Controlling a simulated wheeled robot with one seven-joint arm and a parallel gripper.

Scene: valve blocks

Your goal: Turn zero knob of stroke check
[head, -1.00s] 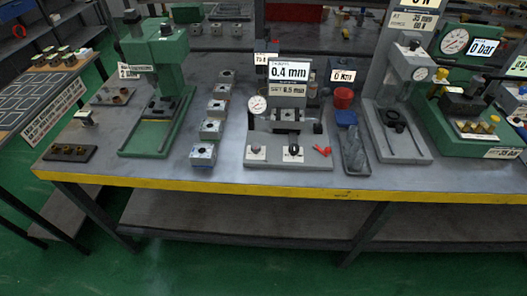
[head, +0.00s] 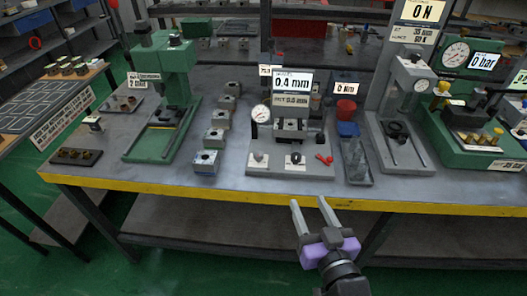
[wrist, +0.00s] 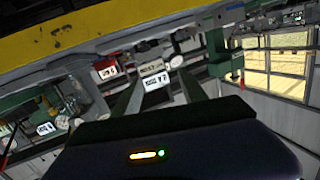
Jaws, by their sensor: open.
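The stroke check appears to be the grey fixture (head: 290,170) at the bench's front middle, with a round dial gauge (head: 261,113) and a display (head: 292,82) reading 0.4 mm. On its front plate are a pale left knob (head: 259,158), a dark knob on a white plate (head: 295,158) and a red lever (head: 324,159). Their labels are too small to read, so I cannot tell which is the zero knob. My gripper (head: 309,201) is open and empty, in front of the fixture near the yellow edge, touching no knob. The fingers also show in the wrist view (wrist: 160,82).
A green press (head: 160,90) and a row of metal blocks (head: 207,161) stand left. A grey tray (head: 356,160), a grey stand (head: 400,150) and a green gauge rig (head: 470,140) stand right. The yellow bench edge (head: 230,194) runs across the front.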

